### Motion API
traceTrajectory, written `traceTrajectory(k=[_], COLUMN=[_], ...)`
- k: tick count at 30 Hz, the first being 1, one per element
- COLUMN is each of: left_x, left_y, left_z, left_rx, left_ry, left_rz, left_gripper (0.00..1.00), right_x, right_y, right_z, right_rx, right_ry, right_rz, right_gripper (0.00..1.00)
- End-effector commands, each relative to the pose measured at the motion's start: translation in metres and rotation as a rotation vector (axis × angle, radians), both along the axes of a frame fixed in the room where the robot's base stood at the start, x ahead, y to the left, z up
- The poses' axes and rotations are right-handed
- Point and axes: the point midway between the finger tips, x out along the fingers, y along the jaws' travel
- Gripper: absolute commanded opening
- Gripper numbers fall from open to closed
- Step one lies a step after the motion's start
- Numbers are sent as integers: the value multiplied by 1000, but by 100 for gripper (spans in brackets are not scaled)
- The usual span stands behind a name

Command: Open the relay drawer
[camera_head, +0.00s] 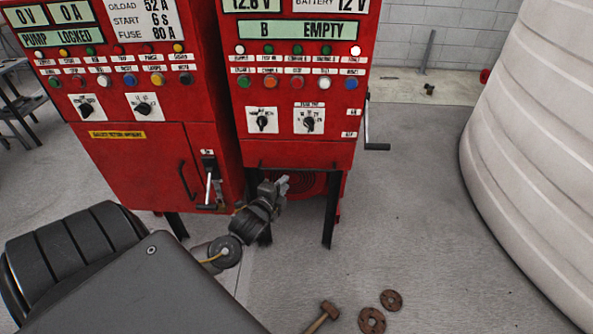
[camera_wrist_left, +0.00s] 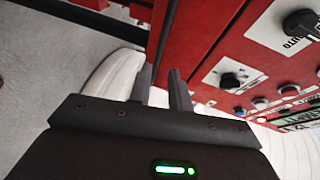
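The relay drawer is not labelled legibly; a wide black bar handle (camera_head: 305,169) runs along the bottom edge of the right red cabinet (camera_head: 290,150). My left gripper (camera_head: 280,184) is just below the left part of this handle. In the left wrist view the two fingers (camera_wrist_left: 163,88) stand apart with a narrow gap. A dark bar (camera_wrist_left: 167,32), likely the handle, lines up with that gap; I cannot tell whether the fingers touch it. Red cabinet faces with selector knobs (camera_wrist_left: 232,79) lie to the right. My right gripper is out of view.
The left red cabinet (camera_head: 130,160) has a door with a black handle and a lever (camera_head: 211,180). A crank (camera_head: 372,130) sticks out on the right cabinet's side. A hammer (camera_head: 323,316) and rusty flanges (camera_head: 372,320) lie on the floor. A white tank (camera_head: 535,150) stands right.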

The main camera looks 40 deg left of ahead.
Motion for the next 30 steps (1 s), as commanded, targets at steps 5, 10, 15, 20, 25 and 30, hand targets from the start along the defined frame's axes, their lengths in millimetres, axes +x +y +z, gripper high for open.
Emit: traceTrajectory(k=[5, 10, 15, 20, 25, 30], left_x=[27, 58, 82, 95, 98, 97], left_y=[7, 15, 21, 24, 25, 25], left_z=[-3, -9, -15, -18, -19, -19], left_rx=[2, 2, 0, -1, -2, -1], left_ry=[-2, 0, 0, 0, 0, 1], left_rz=[1, 3, 2, 0, -1, 0], left_gripper=[20, 20, 20, 20, 20, 20], right_x=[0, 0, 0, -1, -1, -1], right_y=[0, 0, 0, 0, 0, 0], right_z=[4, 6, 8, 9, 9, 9], right_rx=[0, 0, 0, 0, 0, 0], right_ry=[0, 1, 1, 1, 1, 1], right_rz=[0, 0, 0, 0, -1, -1], right_gripper=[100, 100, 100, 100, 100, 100])
